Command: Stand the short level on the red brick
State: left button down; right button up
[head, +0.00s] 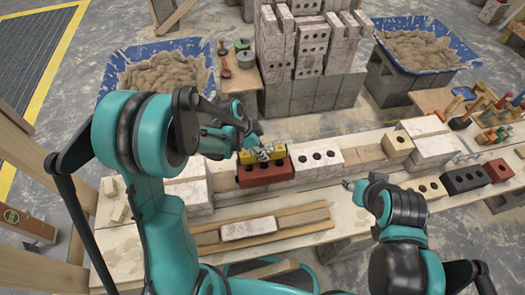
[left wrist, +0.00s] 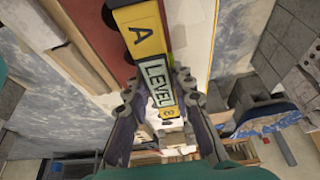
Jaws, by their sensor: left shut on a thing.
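The short level (head: 272,153) is yellow and marked "LEVEL" and "A" in the left wrist view (left wrist: 157,80). My left gripper (head: 258,150) is shut on it, with a finger on each side in the left wrist view (left wrist: 160,110). The red brick (head: 266,174) lies on the plank, just below the level in the head view; its red side also shows in the left wrist view (left wrist: 97,28). I cannot tell whether the level touches it. My right gripper (head: 349,185) is over the plank to the right, and its jaws are too small to read.
A white brick (head: 318,161) stands close to the right of the red brick. Pale blocks (head: 194,170) are at its left. A black brick (head: 464,179) is farther right. Blue mortar tubs (head: 203,48) and a stacked brick wall (head: 312,92) stand behind.

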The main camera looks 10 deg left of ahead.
pick_arm(q)
jog(key=shift+f, duration=0.2)
jog(key=c, duration=1.2)
grip_release()
jog(key=shift+r, duration=0.1)
jog(key=v, duration=1.2)
jog(key=s+a+r+n+t+y, duration=0.1)
jog(key=s+r+n+t+y, duration=0.1)
jog(key=s+n, duration=0.4)
jog(key=s+a+r+n+t+y, duration=0.2)
jog(key=s+n+t, duration=0.1)
jog(key=s+n, duration=0.4)
jog(key=shift+s+r, duration=0.3)
jog(key=shift+s, duration=0.15)
